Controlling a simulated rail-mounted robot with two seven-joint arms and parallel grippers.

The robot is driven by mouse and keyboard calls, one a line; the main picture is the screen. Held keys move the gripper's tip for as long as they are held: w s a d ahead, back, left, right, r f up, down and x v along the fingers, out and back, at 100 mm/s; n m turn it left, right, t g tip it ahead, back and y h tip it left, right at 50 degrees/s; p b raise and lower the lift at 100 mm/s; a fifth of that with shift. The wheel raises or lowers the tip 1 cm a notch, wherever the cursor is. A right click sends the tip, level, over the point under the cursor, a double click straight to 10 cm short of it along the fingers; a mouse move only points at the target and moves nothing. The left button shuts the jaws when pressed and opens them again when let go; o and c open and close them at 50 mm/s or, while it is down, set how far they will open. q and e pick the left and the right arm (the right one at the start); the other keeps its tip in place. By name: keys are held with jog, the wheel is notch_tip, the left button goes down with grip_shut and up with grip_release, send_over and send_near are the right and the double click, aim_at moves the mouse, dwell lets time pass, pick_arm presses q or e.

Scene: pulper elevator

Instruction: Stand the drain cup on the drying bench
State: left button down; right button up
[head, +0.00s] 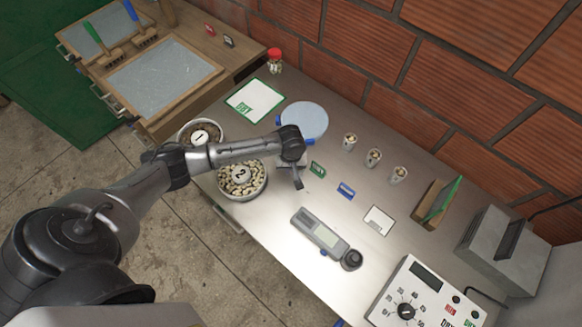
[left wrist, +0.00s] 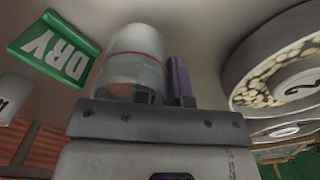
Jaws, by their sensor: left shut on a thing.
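My left gripper (head: 297,180) reaches over the steel table, just right of the bowl marked 2. In the left wrist view, a pale cup with a red line (left wrist: 135,62), which looks like the drain cup, is at the fingers (left wrist: 165,90) of this gripper, shut on it. In the head view the arm mostly hides the cup, and I cannot tell whether its base touches the table. A wooden bench (head: 152,128) with mesh trays, which looks like the drying bench, stands at the upper left. My right gripper is not in view.
Bowl 1 (head: 183,143) and bowl 2 (head: 221,189) hold beans. A green DRY tag (head: 318,169) and blue tag (head: 346,191) lie close to the gripper. A round plate (head: 304,120), several small cups and a handheld meter (head: 319,232) stand around. A DRY mat (head: 255,99) is behind.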

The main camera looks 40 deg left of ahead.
pick_arm(q)
jog(key=shift+f, duration=0.1)
jog(key=c, duration=1.6)
grip_release()
jog(key=shift+f, duration=0.1)
jog(key=shift+c, duration=0.2)
jog(key=o, duration=0.5)
notch_tip(320, 180, up, 12)
jog(key=p, duration=0.2)
jog(key=s+d+f+m+t+h, duration=0.1)
jog(key=s+d+f+m, duration=0.15)
jog(key=s+d, duration=0.35)
jog(key=s+d+f+m+t+h, duration=0.1)
jog(key=s+d+f+m, duration=0.1)
jog(key=s+d+m, duration=0.25)
jog(key=s+r+m, duration=0.1)
jog(key=s, duration=0.4)
jog(key=s+r+m+t+y, duration=0.1)
jog(key=s+m, duration=0.1)
jog(key=s, duration=0.2)
jog(key=s+a+r+m, duration=0.1)
jog(key=s, duration=0.4)
jog(key=shift+s+a+t+y, duration=0.1)
jog(key=shift+s+t+y, duration=0.2)
jog(key=shift+s+y, duration=0.1)
